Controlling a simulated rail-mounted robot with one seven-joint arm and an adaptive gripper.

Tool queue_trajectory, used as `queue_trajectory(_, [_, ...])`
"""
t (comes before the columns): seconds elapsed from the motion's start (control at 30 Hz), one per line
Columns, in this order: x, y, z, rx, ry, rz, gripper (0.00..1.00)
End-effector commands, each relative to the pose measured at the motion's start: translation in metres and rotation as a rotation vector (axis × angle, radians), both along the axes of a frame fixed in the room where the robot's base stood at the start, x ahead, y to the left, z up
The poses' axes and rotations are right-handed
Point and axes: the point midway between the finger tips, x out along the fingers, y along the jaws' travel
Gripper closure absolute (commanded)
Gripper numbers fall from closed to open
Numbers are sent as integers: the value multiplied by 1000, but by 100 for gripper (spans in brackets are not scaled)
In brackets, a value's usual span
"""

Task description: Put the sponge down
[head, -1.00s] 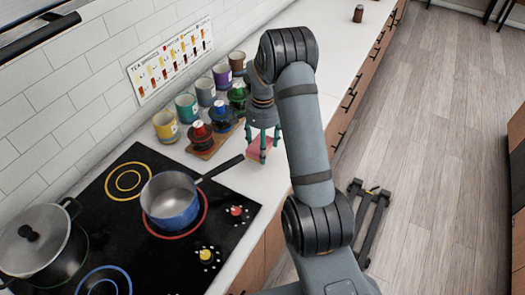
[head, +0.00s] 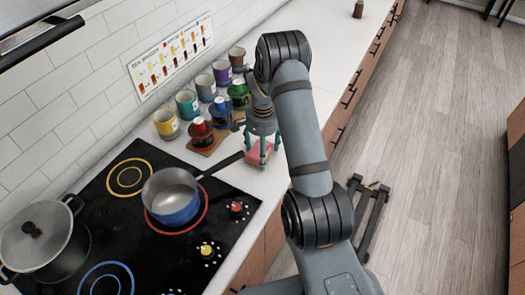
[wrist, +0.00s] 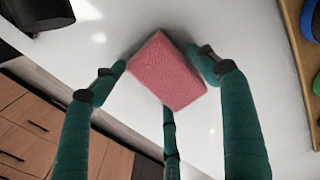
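The pink sponge (head: 256,154) is between the three green fingers of my gripper (head: 264,151), over the white counter to the right of the stove. In the wrist view the sponge (wrist: 168,72) is a tilted block. The left and right fingertips (wrist: 158,62) of my gripper lie against its sides, and the third finger runs down below it, its tip hidden. The gripper looks shut on the sponge. A dark shadow lies close around the sponge, so it is low over or on the counter; I cannot tell whether it touches.
A blue pot (head: 171,196) stands on the black stove (head: 110,215), its handle pointing toward my gripper. Colored jars on a wooden board (head: 207,145) and several mugs (head: 187,103) stand close by on the left. The counter beyond (head: 310,60) is mostly clear.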

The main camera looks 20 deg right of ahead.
Motion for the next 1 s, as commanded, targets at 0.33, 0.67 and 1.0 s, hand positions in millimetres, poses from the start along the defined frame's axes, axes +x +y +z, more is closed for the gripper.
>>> queue_trajectory(0.33, [0, 0, 0, 0, 0, 0, 19])
queue_trajectory(0.67, [2, 0, 34, -1, -6, 0, 19])
queue_trajectory(1.0, [1, 0, 104, -1, -4, 1, 19])
